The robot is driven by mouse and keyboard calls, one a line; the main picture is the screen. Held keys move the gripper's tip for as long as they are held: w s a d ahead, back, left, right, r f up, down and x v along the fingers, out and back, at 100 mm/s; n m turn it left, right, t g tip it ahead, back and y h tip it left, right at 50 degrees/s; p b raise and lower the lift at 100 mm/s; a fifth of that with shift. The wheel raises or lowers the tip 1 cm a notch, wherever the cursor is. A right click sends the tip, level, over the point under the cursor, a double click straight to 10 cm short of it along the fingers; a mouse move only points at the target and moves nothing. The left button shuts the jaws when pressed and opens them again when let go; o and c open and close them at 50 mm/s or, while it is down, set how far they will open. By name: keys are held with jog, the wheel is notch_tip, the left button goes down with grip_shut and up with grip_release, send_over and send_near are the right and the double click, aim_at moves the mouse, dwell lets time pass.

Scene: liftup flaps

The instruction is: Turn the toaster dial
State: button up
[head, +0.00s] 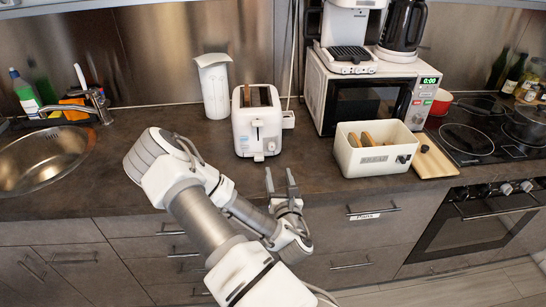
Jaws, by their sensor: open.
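A white toaster (257,123) stands upright on the dark counter, with a brown slice showing in its top slot. Its front faces me. A small round dial (270,146) sits low on the front, and a lever (257,124) is above it. My gripper (280,178) is open and empty, with its two fingers pointing up in the picture towards the counter. It is in front of the toaster, slightly right of the dial and apart from it in the picture. The exact gap in depth is hard to tell.
A white canister (213,86) stands left of the toaster. A white bread bin (358,159) and a microwave (335,104) with a coffee machine (350,32) on top are to the right. A sink (38,172) is at far left. Bare counter (310,155) lies between toaster and bin.

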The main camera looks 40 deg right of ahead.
aim_at(272, 148)
jog(key=shift+w+d+f+b, duration=0.15)
jog(key=shift+w+b, duration=0.25)
jog(key=shift+b, duration=0.75)
jog(key=shift+w+d+f+b, duration=0.1)
jog(key=shift+w+b, duration=0.3)
jog(key=shift+b, duration=0.75)
jog(key=shift+w+d+b, duration=0.1)
jog(key=shift+w+b, duration=0.1)
jog(key=shift+b, duration=0.75)
jog(key=b, duration=0.3)
jog(key=shift+w+d+f+b, duration=0.1)
jog(key=shift+d+b, duration=0.1)
jog(key=shift+b, duration=0.15)
jog(key=x, duration=0.8)
jog(key=shift+w+d+r, duration=0.2)
jog(key=shift+w+d, duration=0.05)
jog(key=shift+c, duration=0.3)
grip_shut()
